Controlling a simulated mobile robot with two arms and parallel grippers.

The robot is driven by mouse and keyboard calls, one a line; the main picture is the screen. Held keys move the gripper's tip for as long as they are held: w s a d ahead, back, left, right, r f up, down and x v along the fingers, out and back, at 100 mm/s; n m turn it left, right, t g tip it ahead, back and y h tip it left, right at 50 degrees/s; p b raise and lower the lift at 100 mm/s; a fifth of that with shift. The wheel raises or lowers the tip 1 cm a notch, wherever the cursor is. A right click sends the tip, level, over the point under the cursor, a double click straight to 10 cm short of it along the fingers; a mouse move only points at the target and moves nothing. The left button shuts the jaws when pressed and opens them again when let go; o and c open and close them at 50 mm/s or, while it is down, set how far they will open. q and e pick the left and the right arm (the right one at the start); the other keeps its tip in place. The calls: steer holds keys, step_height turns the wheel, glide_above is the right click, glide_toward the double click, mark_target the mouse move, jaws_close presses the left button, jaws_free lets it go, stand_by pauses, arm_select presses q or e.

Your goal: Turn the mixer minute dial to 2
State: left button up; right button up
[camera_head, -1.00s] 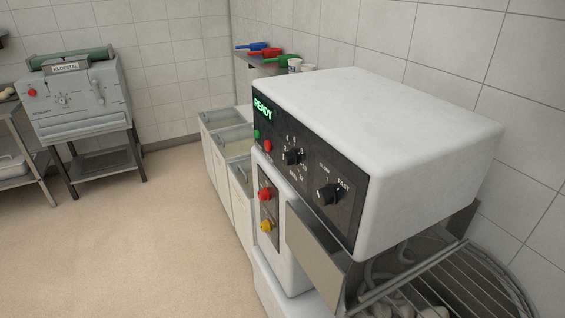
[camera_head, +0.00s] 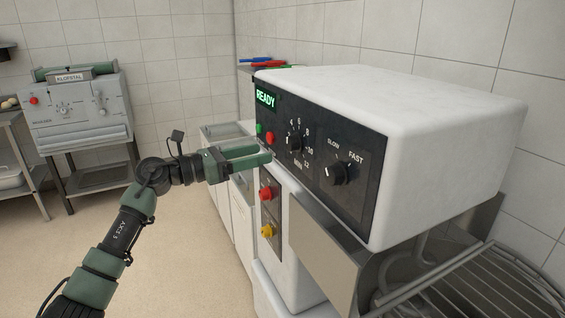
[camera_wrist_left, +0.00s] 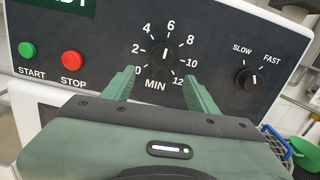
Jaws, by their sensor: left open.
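The mixer (camera_head: 430,120) is a white box with a dark front panel. Its minute dial (camera_head: 296,143) is a black knob ringed by numbers, marked MIN below. In the left wrist view the dial (camera_wrist_left: 163,53) shows a white mark that appears to point up toward 6. My left gripper (camera_head: 267,156), with green fingers, is in front of the panel. In the left wrist view the left gripper (camera_wrist_left: 162,78) is open, its fingers apart below and to either side of the dial, with nothing between them. Contact with the panel cannot be told. My right gripper is out of view.
A speed knob (camera_head: 339,174) marked SLOW and FAST sits right of the dial. The green START button (camera_wrist_left: 27,49) and red STOP button (camera_wrist_left: 73,64) sit left. Red (camera_head: 266,193) and yellow (camera_head: 267,230) knobs are lower. A wire guard (camera_head: 480,270) is at right.

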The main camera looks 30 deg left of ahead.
mark_target(288, 144)
arm_select(q)
steer(key=shift+m, duration=0.5)
steer(key=p+x, duration=0.1)
steer(key=x, duration=0.2)
steer(key=r+p+x, duration=0.1)
steer(key=x, duration=0.2)
steer(key=shift+d+r, duration=0.1)
steer(key=shift+w+d+f, duration=0.2)
steer(key=shift+w+d, duration=0.25)
steer(key=shift+w, duration=0.1)
jaws_close()
steer(key=shift+r+p, duration=0.1)
steer(key=shift+p, duration=0.35)
